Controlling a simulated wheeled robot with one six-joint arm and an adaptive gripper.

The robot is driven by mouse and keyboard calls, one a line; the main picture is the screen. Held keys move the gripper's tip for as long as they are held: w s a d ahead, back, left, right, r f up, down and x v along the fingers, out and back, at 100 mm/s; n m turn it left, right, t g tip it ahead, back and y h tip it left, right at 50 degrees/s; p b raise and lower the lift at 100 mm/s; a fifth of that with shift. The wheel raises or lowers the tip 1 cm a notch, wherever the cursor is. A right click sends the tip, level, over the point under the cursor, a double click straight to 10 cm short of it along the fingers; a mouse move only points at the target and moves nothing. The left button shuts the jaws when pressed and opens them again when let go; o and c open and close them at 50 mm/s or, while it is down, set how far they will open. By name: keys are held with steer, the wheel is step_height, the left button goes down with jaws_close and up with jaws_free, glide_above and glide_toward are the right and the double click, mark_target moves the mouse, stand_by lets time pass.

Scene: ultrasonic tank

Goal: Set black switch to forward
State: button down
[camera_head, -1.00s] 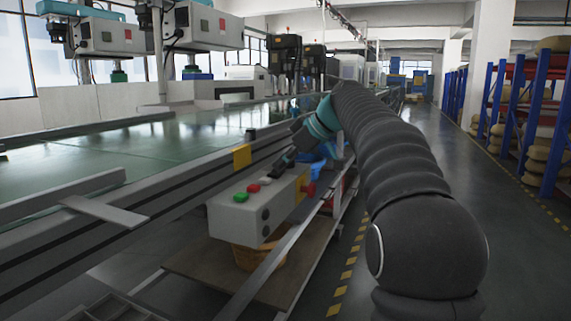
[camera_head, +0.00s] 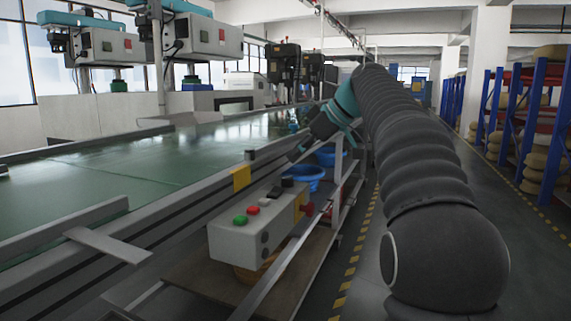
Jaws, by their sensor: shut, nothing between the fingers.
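The grey control box (camera_head: 236,240) is mounted beside the conveyor's front rail. Along its top sit a green button (camera_head: 240,219), a red button (camera_head: 253,210), a small white button (camera_head: 265,202) and dark controls. The black switch (camera_head: 275,192) appears to be one of these, but its setting is too small to tell. My gripper (camera_head: 294,154) is shut and empty. It points down and left, above and beyond the far end of the box, apart from it.
A yellow plate (camera_head: 241,178) and a small dark post stand on the rail. A red knob (camera_head: 307,208) is on the box's right end. Blue bowls (camera_head: 304,177) sit on the shelf behind. The green conveyor (camera_head: 100,175) lies left; an aisle is clear at right.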

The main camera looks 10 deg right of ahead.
steer(key=v, duration=0.3)
steer(key=shift+s+d+r, duration=0.15)
steer(key=shift+r, duration=0.05)
